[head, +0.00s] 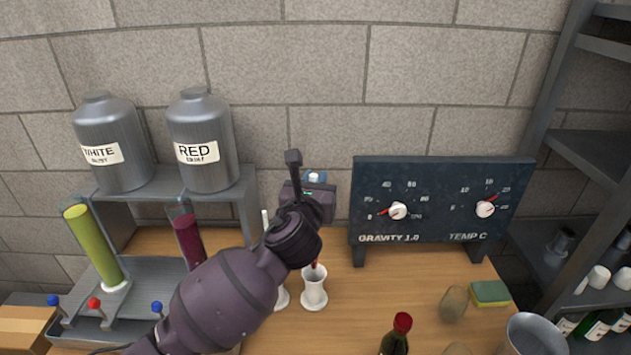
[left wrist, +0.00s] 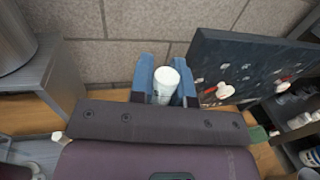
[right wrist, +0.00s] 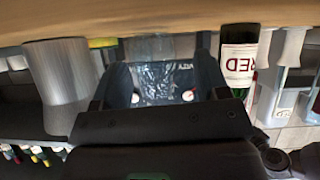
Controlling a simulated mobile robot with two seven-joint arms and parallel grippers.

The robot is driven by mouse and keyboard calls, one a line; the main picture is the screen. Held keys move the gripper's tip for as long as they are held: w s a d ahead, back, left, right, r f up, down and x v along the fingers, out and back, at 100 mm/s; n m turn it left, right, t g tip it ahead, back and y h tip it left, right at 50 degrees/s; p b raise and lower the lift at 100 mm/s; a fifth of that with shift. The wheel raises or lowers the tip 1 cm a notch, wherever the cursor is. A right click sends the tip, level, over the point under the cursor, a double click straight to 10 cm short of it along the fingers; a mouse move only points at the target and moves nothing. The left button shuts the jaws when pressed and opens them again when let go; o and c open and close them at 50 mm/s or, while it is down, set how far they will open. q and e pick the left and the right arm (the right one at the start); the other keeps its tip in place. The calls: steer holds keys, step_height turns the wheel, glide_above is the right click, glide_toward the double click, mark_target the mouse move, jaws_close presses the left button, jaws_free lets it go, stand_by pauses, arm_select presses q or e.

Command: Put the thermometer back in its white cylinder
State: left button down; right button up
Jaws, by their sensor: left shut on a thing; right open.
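My left gripper (head: 314,188) is shut on the thermometer, high above the bench. In the left wrist view the thermometer's white top (left wrist: 166,84) sits between the blue fingers. In the head view my arm hides most of its stem. A thin red lower part (head: 315,264) shows at the mouth of the white cylinder (head: 314,291), below the gripper. I cannot tell how deep it reaches. The cylinder stands upright on the bench. My right gripper (right wrist: 163,78) is open and empty; it is outside the head view.
Another white holder (head: 282,298) stands just left, partly behind my arm, with a white rod (head: 265,219) above. The gauge panel (head: 440,205) stands to the right. A red-capped bottle (head: 396,337), sponge (head: 490,293) and grey vessel (head: 534,334) are at front right. The tank rack (head: 243,190) is left.

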steer(key=shift+s, duration=0.15)
steer(key=shift+s+f, duration=0.2)
steer(key=shift+f, duration=0.1)
arm_select(q)
steer(key=shift+f+b, duration=0.45)
steer(key=shift+f, duration=0.65)
arm_select(e)
steer(key=shift+w+f, duration=0.1)
steer(key=shift+w, duration=0.35)
steer(key=shift+s, duration=0.2)
steer(key=shift+s+d+f, duration=0.1)
steer(key=shift+s+f, duration=0.1)
steer(key=shift+s, duration=0.05)
arm_select(q)
steer(key=shift+f, duration=0.1)
arm_select(e)
steer(key=shift+w, duration=0.1)
